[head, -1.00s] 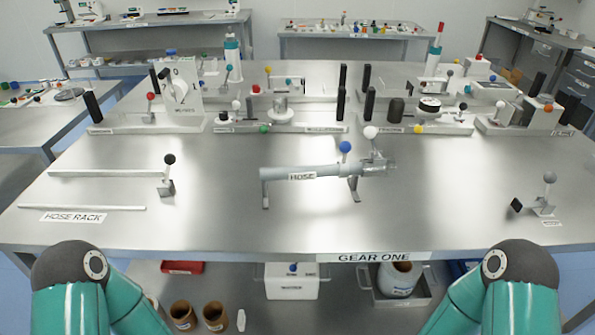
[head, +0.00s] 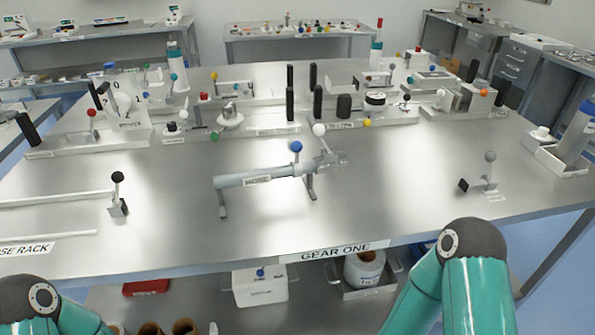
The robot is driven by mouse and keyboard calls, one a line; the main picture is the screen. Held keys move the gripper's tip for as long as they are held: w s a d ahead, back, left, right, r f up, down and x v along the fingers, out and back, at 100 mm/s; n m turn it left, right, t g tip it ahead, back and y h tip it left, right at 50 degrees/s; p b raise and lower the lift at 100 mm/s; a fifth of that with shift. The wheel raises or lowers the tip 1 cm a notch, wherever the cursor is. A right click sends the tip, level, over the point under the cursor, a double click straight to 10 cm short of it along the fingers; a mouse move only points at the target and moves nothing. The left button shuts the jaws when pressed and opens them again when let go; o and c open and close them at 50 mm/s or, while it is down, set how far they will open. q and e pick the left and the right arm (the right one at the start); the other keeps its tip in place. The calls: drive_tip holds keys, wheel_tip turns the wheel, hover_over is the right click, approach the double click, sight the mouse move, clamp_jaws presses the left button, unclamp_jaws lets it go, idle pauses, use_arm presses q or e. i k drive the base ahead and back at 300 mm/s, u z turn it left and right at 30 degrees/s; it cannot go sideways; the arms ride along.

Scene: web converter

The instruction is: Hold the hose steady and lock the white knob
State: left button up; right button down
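The hose (head: 235,181) is a grey tube labelled HOSE, lying level on two short metal stands in the middle of the steel table. A blue knob (head: 296,147) stands up from the hose near its right half. The white knob (head: 319,130) stands on a stem at the fitting on the hose's right end. Whether it is locked cannot be told. Only my teal arm links show at the bottom left and bottom right. Both grippers are out of view, and nothing of mine touches the hose in this view.
A rack with pale rods and a black knob (head: 117,177) is at the left. A grey-knobbed fixture (head: 490,157) stands at the right. Several fixtures line the back of the table (head: 400,215). The tabletop around the hose is clear. A white box (head: 260,288) is below.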

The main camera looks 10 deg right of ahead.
sight(319, 129)
drive_tip(key=z, duration=0.05)
drive_tip(key=k, duration=0.6)
drive_tip(key=z, duration=0.45)
drive_tip(key=i, duration=1)
drive_tip(key=u, duration=0.3)
